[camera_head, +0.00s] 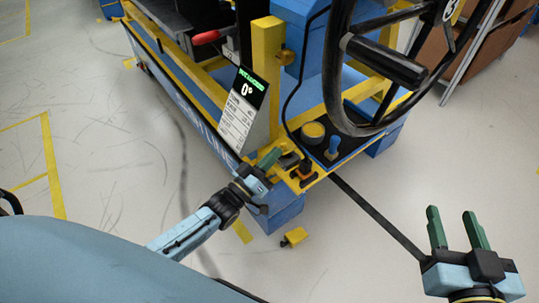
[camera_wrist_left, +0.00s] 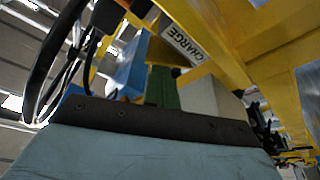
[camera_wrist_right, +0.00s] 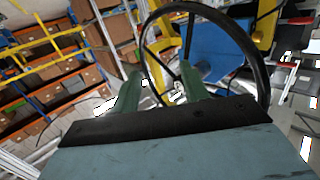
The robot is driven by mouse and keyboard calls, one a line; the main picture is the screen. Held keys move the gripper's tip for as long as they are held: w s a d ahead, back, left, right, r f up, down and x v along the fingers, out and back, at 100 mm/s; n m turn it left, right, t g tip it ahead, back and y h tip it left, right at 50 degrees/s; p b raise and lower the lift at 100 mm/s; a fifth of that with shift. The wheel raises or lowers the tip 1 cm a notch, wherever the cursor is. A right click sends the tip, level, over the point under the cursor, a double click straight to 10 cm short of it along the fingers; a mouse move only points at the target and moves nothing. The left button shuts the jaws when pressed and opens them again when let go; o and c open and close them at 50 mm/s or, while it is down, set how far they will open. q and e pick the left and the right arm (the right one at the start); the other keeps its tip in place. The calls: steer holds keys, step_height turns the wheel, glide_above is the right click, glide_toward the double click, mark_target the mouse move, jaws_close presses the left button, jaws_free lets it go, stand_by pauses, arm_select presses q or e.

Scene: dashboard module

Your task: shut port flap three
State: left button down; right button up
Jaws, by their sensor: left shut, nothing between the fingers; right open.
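My left gripper (camera_head: 270,158) is shut, its green fingers together, at the front corner of the blue and yellow dashboard module (camera_head: 262,122). The fingertips are close to a small dark port part (camera_head: 289,160); I cannot tell if they touch it. In the left wrist view the shut fingers (camera_wrist_left: 163,88) are below a yellow beam with a CHARGE label (camera_wrist_left: 183,45). Which part is port flap three, and how far it stands open, I cannot tell. My right gripper (camera_head: 457,228) is open and empty at the lower right, away from the module.
A black steering wheel (camera_head: 333,95) rises over the panel. A yellow round button (camera_head: 313,131) and a blue-topped lever (camera_head: 333,148) are beside the ports. A display (camera_head: 245,100) reads 0°. A yellow block (camera_head: 294,237) lies on the floor. Open floor surrounds my right gripper.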

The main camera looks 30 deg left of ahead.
arm_select(q)
steer(key=m+h, duration=0.1)
steer(key=m, duration=0.1)
steer(key=f+m+b, duration=0.1)
steer(key=m, duration=0.1)
steer(key=m+h, duration=0.1)
steer(key=m, duration=0.1)
steer(key=shift+s+d+f+g+h, duration=0.2)
steer(key=shift+d+g+h, duration=0.1)
steer(key=shift+d, duration=0.05)
steer(key=shift+f+m+g+h+b, duration=0.15)
steer(key=shift+m+g+h+b, duration=0.25)
steer(key=shift+m, duration=0.8)
arm_select(e)
step_height(320, 180, up, 8)
steer(key=s+a+t+y, duration=0.1)
steer(key=t+y, duration=0.1)
steer(key=t, duration=0.3)
steer(key=shift+s+r+t, duration=0.2)
steer(key=shift+s+t, duration=0.05)
steer(key=shift+t, duration=0.15)
